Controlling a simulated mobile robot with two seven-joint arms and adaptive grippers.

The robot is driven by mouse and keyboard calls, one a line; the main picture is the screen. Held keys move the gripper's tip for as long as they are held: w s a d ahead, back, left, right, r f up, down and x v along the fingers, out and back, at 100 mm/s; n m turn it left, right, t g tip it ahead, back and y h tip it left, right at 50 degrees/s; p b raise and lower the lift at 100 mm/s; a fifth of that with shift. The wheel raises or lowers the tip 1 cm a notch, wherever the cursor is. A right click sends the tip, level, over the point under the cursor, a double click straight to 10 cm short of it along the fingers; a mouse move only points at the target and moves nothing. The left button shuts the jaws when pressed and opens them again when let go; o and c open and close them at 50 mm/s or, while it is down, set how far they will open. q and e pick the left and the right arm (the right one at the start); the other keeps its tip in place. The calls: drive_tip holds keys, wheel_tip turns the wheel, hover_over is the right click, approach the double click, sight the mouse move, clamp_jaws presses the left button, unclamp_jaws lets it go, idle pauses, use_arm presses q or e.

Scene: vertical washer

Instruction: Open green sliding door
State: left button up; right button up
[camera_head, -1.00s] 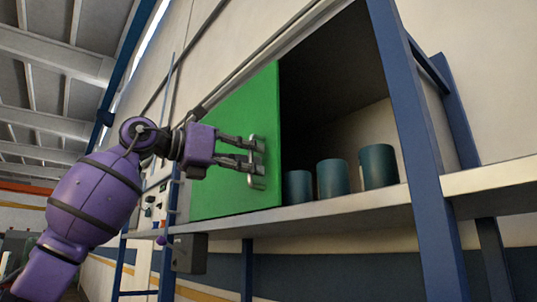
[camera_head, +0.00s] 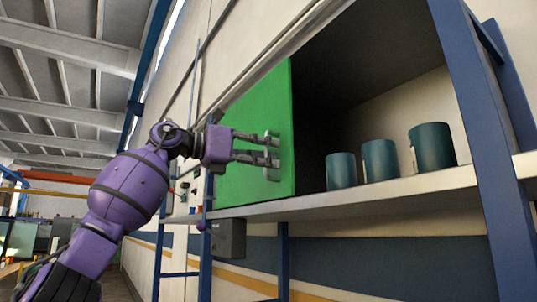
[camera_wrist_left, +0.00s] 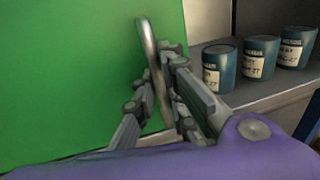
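The green sliding door (camera_head: 252,150) covers the left part of a shelf compartment, whose right part stands open. The door's metal handle (camera_head: 272,172) is upright near its right edge. My left gripper (camera_head: 270,149) has its fingers around this handle, with the palm to the left. In the left wrist view the handle (camera_wrist_left: 148,40) runs between the gripper's fingers (camera_wrist_left: 158,88), which sit close against it on both sides. Part of the handle is hidden by the fingers. My right gripper is in neither view.
Three dark teal cans, left (camera_head: 341,170), middle (camera_head: 380,160) and right (camera_head: 432,147), stand on the shelf (camera_head: 390,192) in the open part. A blue post (camera_head: 485,130) stands at right. A grey box (camera_head: 230,238) hangs under the shelf.

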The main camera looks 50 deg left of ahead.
use_arm(q)
drive_tip(key=o, duration=0.3)
drive_tip(key=shift+s, duration=0.15)
drive_tip(key=shift+o, duration=0.2)
drive_tip(key=shift+d+r, duration=0.1)
drive_tip(key=shift+s, duration=0.5)
drive_tip(key=v, duration=1.1)
drive_tip(key=shift+a, duration=0.25)
drive_tip(key=shift+w, duration=0.1)
